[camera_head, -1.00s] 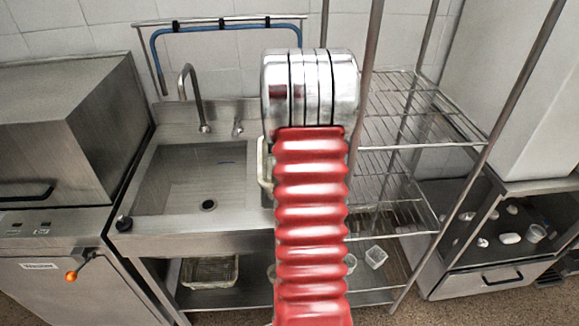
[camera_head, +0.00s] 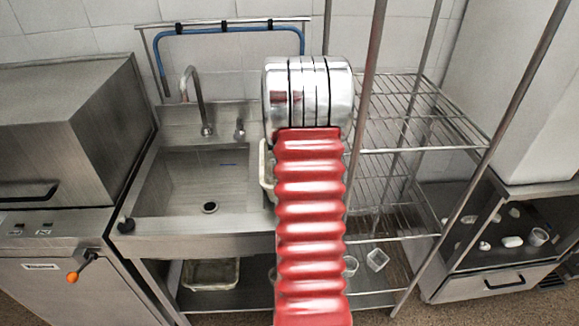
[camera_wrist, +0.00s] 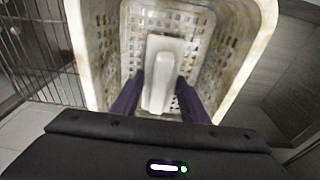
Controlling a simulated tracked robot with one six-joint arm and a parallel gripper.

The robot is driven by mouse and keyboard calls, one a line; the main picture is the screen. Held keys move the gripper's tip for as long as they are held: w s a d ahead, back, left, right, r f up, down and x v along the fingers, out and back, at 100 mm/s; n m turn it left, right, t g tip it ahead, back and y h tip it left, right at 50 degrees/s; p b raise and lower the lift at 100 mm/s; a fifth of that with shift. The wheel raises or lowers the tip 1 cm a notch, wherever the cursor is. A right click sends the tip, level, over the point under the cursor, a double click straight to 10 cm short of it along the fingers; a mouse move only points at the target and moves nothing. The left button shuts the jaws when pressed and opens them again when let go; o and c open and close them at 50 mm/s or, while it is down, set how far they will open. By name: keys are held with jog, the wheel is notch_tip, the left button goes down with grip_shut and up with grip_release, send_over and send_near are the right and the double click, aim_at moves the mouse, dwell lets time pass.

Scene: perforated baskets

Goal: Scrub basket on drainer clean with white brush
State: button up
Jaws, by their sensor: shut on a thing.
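The perforated cream basket (camera_wrist: 240,50) fills the upper part of the wrist view, with brownish stains on its walls and rim. In the head view only a pale strip of its side (camera_head: 266,170) shows at the left of my red arm, by the sink's right side. My gripper (camera_wrist: 160,88) is shut on the white brush (camera_wrist: 163,60), its two dark fingers on either side of the handle. The brush is over the inside of the basket. Its bristles are hidden, so I cannot tell whether they touch the basket. My arm hides the gripper and brush in the head view.
The steel sink (camera_head: 195,180) with its tap (camera_head: 195,95) lies left of my arm. A wire rack (camera_head: 420,120) with upright posts stands close on the right. Another tray (camera_head: 210,272) sits on the shelf under the sink. A steel machine (camera_head: 70,140) stands far left.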

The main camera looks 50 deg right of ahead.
jog(key=shift+w+d, duration=0.1)
jog(key=shift+w+d+f, duration=0.15)
jog(key=shift+w+d, duration=0.6)
jog(key=shift+d, duration=0.05)
jog(key=shift+s+a, duration=0.35)
jog(key=shift+a, duration=0.25)
jog(key=shift+s+a, duration=0.3)
jog(key=shift+a, duration=0.3)
jog(key=shift+s, duration=0.1)
jog(key=shift+s+a+r, duration=0.25)
jog(key=shift+s+a, duration=0.45)
jog(key=shift+a, duration=0.15)
